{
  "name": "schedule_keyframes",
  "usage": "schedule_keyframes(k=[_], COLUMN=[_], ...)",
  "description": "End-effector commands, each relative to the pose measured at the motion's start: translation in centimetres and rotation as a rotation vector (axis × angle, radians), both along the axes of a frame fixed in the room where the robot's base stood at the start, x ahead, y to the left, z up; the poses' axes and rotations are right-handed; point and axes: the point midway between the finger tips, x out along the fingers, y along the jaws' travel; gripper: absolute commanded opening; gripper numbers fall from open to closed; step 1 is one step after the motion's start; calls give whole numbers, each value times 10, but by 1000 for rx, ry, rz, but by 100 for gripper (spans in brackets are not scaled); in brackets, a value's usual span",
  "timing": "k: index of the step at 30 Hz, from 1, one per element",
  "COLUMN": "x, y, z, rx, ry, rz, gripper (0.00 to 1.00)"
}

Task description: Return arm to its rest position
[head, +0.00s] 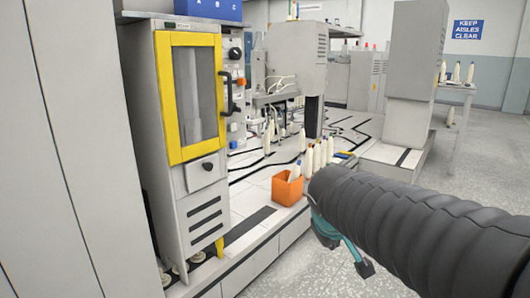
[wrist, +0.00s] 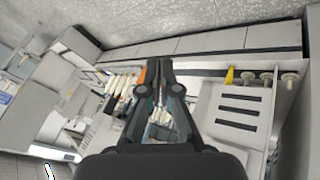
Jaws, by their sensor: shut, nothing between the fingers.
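My arm, in a black ribbed sleeve, comes in from the right in the head view and hides most of my gripper there; only a teal and dark part shows below it. In the wrist view my gripper (wrist: 160,82) is at the middle, its fingers together with nothing held. It hangs over the edge of the workbench, in front of the orange box (wrist: 142,76), which it partly covers. In the head view the orange box (head: 287,188) stands on the bench with a white bobbin in it. I cannot tell the gap between gripper and box.
A cabinet with a yellow-framed door (head: 190,97) stands at the left. Several cream bobbins (head: 318,156) stand on the bench behind the orange box. A grey machine (head: 297,65) stands further back. A side table (head: 455,92) holds more bobbins. The speckled floor (head: 480,155) at the right is clear.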

Motion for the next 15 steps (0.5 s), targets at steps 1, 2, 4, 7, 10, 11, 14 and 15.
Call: schedule_keyframes(k=[1, 2, 4, 7, 10, 11, 14, 15], x=[-29, -45, -80, -123, -154, -161, -175, -177], y=[-3, -3, -3, 0, 1, 1, -4, -7], z=[0, -5, -13, -19, -18, -17, -8, -2], rx=[61, 100, 184, 290, 366, 382, 400, 402], ry=[35, 57, 99, 138, 140, 134, 101, 84], rz=[-46, -73, -130, -200, -249, -260, -283, -289], gripper=[0, 0, 0, 0, 0, 0, 0, 0])
